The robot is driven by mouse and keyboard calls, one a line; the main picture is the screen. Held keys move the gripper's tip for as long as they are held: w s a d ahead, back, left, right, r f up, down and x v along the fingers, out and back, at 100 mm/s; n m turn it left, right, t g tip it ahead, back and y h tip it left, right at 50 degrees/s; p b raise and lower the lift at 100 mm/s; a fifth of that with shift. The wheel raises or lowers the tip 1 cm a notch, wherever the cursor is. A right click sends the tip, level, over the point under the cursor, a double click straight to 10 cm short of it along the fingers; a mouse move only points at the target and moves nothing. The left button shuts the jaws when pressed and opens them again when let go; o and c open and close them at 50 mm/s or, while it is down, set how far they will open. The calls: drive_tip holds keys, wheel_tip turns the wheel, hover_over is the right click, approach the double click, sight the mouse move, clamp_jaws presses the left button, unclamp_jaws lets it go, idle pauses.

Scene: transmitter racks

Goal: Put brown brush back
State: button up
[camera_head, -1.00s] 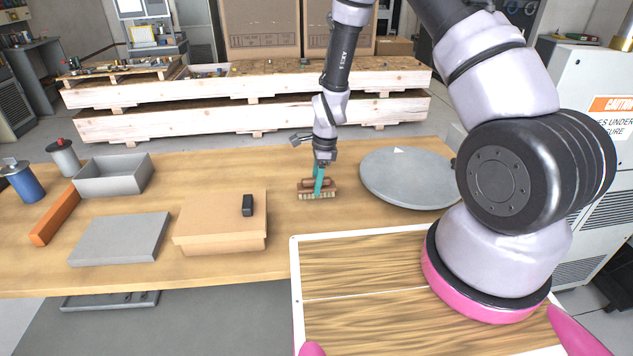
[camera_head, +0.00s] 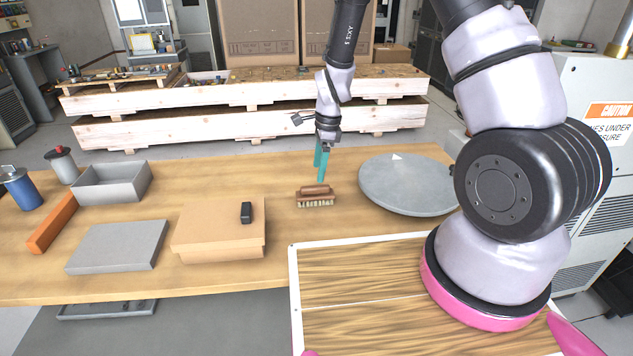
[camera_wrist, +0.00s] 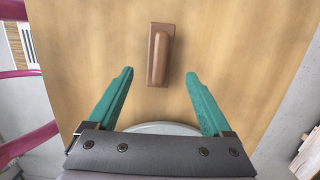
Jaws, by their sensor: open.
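The brown brush (camera_head: 316,195) stands bristles down on the wooden table, left of the round grey plate. In the wrist view the brush (camera_wrist: 160,55) shows from above, beyond the fingertips and between their lines. My gripper (camera_head: 321,172) is open and empty, its teal fingers above the brush and apart from it.
A round grey plate (camera_head: 408,184) lies right of the brush. A cardboard box (camera_head: 220,230) with a small black object (camera_head: 246,212) on it, a flat grey lid (camera_head: 117,243), an open grey box (camera_head: 112,182) and an orange bar (camera_head: 52,222) stand to the left.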

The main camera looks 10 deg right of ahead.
wheel_tip(320, 180, up, 4)
wheel_tip(320, 180, up, 11)
drive_tip(key=n+t, duration=0.1)
drive_tip(key=n, duration=0.2)
hover_over(321, 186)
drive_tip(key=d, duration=0.3)
drive_tip(key=s+d+r+n+t+y, duration=0.1)
drive_tip(key=s+d+r+n+t, duration=0.2)
drive_tip(key=r, duration=0.9)
drive_tip(key=s+d+r+n+t, duration=0.1)
drive_tip(key=s+d+r+n, duration=0.3)
drive_tip(key=s+r, duration=0.2)
drive_tip(key=s+d+r+n+t, duration=0.2)
drive_tip(key=s+r, duration=0.4)
drive_tip(key=s, duration=0.5)
drive_tip(key=d+n, duration=0.1)
drive_tip(key=d, duration=0.1)
drive_tip(key=shift+s+d+r+n+h, duration=0.15)
drive_tip(key=shift+d+n+h, duration=0.15)
drive_tip(key=shift+n+h, duration=0.1)
